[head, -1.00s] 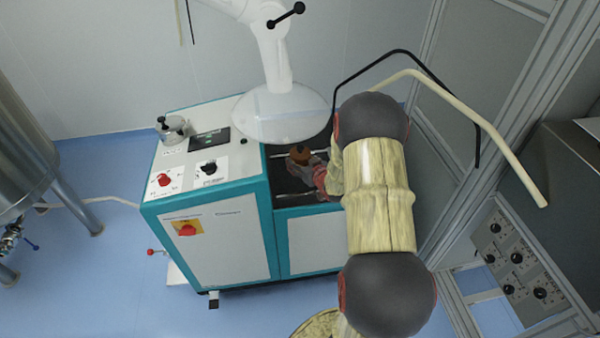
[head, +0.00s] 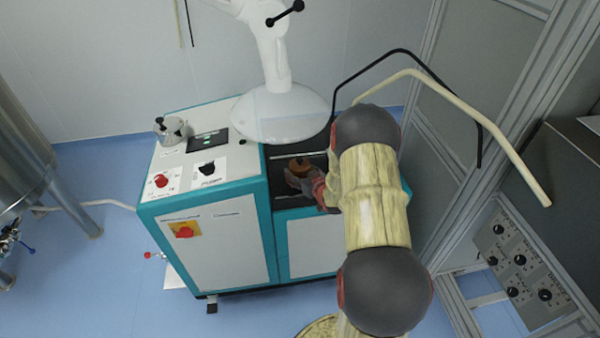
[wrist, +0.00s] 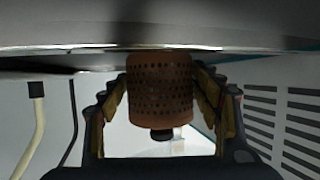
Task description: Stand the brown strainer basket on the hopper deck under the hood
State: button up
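The brown strainer basket (wrist: 160,90) is a perforated cylinder with a dark knob at its lower end in the wrist view. In the head view the basket (head: 300,165) shows as a small orange-brown shape over the dark hopper deck (head: 282,203). My gripper (head: 303,182) reaches in from the right, its fingers on both sides of the basket. In the wrist view my gripper (wrist: 160,82) appears closed against its sides. The white hood (head: 280,120) hangs just behind and above it. I cannot tell whether the basket touches the deck.
A teal and white machine cabinet (head: 217,250) surrounds the deck, with a metal pot (head: 170,130) and knobs on top. Black (head: 440,85) and cream (head: 510,155) bent bars stand at right, near my arm. A steel tank (head: 35,160) stands at left.

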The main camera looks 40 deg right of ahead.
jog(key=shift+o, duration=1)
jog(key=shift+r, duration=0.15)
jog(key=p+v, duration=0.3)
jog(key=v, duration=0.8)
jog(key=shift+s+r+p, duration=0.15)
jog(key=shift+s+p, duration=0.1)
jog(key=shift+p, duration=0.05)
jog(key=a+r+n+g, duration=0.1)
jog(key=a+r+g, duration=0.1)
jog(key=a+r, duration=0.65)
jog(key=a+r+g, duration=0.2)
jog(key=a+r, duration=0.3)
jog(key=r, duration=0.6)
jog(key=s+a+r+n+g+y, duration=0.1)
jog(key=s+a+r, duration=0.3)
jog(key=s+a, duration=0.6)
jog(key=s+a+r+n+g+y, duration=0.1)
jog(key=s+a+r, duration=0.3)
jog(key=s+a, duration=0.6)
jog(key=shift+a+g+y, duration=0.25)
jog(key=shift+g+y, duration=0.45)
jog(key=shift+y, duration=0.2)
jog(key=shift+s, duration=0.1)
